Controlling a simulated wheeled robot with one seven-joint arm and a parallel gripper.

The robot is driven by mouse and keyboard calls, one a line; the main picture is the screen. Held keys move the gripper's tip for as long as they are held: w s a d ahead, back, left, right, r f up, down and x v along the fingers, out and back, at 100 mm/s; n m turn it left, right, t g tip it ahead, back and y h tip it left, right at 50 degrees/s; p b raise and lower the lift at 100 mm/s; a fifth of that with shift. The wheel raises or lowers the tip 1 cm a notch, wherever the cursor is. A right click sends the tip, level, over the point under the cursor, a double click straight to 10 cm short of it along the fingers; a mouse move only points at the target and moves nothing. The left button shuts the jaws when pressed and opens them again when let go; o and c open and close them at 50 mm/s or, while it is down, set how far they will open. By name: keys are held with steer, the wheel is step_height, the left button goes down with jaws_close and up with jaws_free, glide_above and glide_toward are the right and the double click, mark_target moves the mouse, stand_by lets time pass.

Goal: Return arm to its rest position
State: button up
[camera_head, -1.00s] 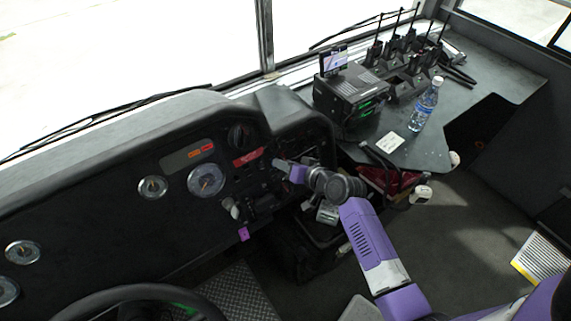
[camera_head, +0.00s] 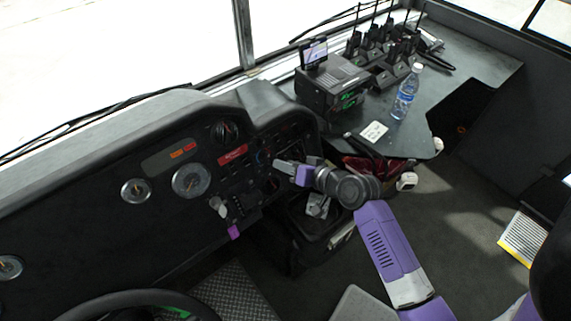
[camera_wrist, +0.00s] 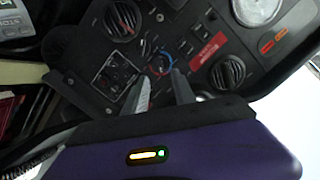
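My arm (camera_head: 388,245), purple and grey, reaches from the lower right of the head view toward the dashboard. My gripper (camera_head: 283,167) is in front of the right part of the dashboard (camera_head: 110,166), near its switches and knobs. In the wrist view, the two fingers of my gripper (camera_wrist: 160,80) stand apart with nothing between them. They point at the dashboard panel, near a knob with a blue ring (camera_wrist: 160,64). I cannot tell how far the fingertips are from the panel.
A side table holds a black box (camera_head: 331,88), radios in chargers (camera_head: 382,62) and a water bottle (camera_head: 406,92). A steering wheel (camera_head: 135,297) is at lower left. A cluttered bin area (camera_head: 318,206) lies below the gripper. Open floor (camera_head: 455,225) is at right.

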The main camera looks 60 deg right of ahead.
steer(key=shift+d, duration=0.1)
stand_by(0.3)
step_height(320, 180, up, 4)
steer(key=d+t+h, duration=0.1)
steer(key=d+h, duration=0.1)
steer(key=s+a+r+n+y, duration=0.2)
steer(key=s+a+r+n, duration=0.2)
steer(key=s+a, duration=0.8)
steer(key=s+a+r+n+t+y, duration=0.1)
steer(key=s+a+r+n, duration=0.4)
steer(key=s+a, duration=0.7)
steer(key=shift+s+r+t+y, duration=0.2)
steer(key=shift+s+t+y, duration=0.15)
steer(key=shift+y, duration=0.25)
